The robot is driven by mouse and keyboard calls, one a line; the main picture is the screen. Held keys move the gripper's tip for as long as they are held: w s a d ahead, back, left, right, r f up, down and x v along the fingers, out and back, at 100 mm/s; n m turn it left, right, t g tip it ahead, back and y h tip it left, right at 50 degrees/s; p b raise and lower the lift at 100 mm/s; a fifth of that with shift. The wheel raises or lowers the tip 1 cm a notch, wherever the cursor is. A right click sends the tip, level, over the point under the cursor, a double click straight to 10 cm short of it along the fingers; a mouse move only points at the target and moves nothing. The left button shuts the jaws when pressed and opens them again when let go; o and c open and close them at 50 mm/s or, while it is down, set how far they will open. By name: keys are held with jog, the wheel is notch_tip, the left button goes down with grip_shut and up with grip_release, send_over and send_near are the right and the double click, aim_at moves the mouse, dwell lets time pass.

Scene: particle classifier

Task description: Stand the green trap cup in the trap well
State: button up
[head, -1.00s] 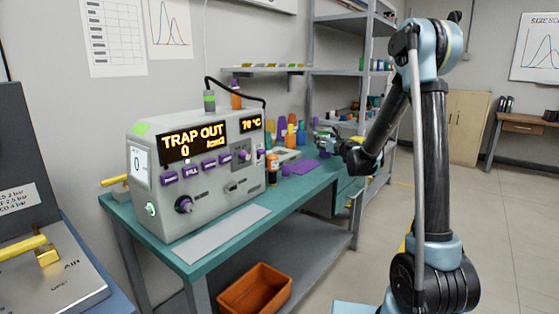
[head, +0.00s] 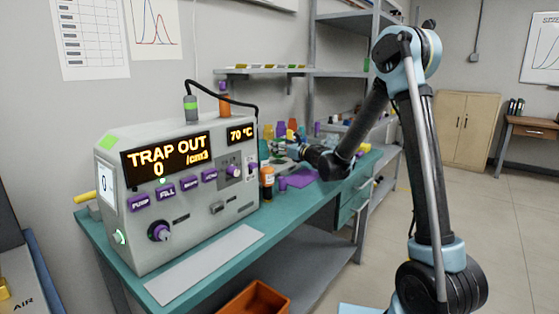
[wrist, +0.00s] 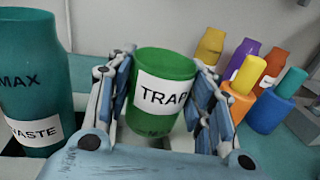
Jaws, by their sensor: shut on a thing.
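The green trap cup (wrist: 165,78), with a white label reading TRAP, stands between the fingers of my gripper (wrist: 162,100) in the wrist view. Both finger pads press against its sides, and the cup looks nearly upright. In the head view my gripper (head: 292,150) is small and partly hidden by my arm, at the far end of the bench beside the machine. The machine (head: 175,175) carries a display reading TRAP OUT, 0 and 70 °C. I cannot make out the trap well in either view.
A teal WASTE bottle (wrist: 33,80) stands close left of my gripper. Several coloured bottles (wrist: 265,107) stand to the right. On the teal bench (head: 232,232), a dark bottle with an orange top (head: 267,183) stands beside the machine. An orange bin (head: 256,300) sits below.

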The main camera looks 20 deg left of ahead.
aim_at(279, 156)
jog(key=shift+s+a+f, duration=0.1)
jog(key=shift+s+f, duration=0.05)
jog(key=shift+f, duration=2.35)
jog(key=shift+f, duration=0.1)
jog(key=o, duration=1.1)
jog(key=v, duration=1.2)
